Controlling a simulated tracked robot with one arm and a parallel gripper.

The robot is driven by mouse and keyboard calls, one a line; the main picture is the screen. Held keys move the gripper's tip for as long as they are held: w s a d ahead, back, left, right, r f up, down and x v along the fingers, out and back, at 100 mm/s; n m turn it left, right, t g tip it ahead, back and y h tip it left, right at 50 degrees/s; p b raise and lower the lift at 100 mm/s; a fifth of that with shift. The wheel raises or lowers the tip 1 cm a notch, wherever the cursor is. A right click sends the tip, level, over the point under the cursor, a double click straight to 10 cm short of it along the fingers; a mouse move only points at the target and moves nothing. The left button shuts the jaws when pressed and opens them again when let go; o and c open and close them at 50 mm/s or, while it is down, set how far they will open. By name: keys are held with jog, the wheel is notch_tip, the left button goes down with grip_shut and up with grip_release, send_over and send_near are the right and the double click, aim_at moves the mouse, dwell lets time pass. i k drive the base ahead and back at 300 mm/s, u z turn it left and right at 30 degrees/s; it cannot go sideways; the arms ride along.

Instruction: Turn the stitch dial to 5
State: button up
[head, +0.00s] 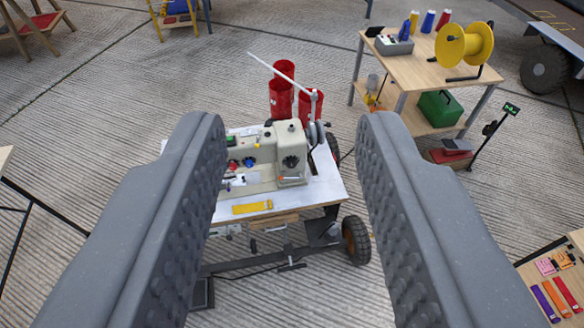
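A beige sewing machine (262,150) stands on a wheeled white-topped table (318,190), between my gripper's fingers in the picture and well beyond them. A black round dial (291,162) is on the front of its right end. I cannot read any numbers or tell the dial's setting. My gripper (289,125) is open and empty, its two grey ridged fingers wide apart and apart from the machine. The left finger hides the machine's left part.
Red cylinders (281,97) stand behind the machine, with a thin white rod (270,68) above it. A yellow strip (252,207) lies on the tabletop's front edge. A wooden bench (430,72) with a yellow reel (465,44) is at the back right. Open ribbed floor surrounds the table.

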aim_at(291, 163)
jog(key=z, duration=3)
jog(key=k, duration=0.9)
jog(key=u, duration=1.75)
jog(key=i, duration=1)
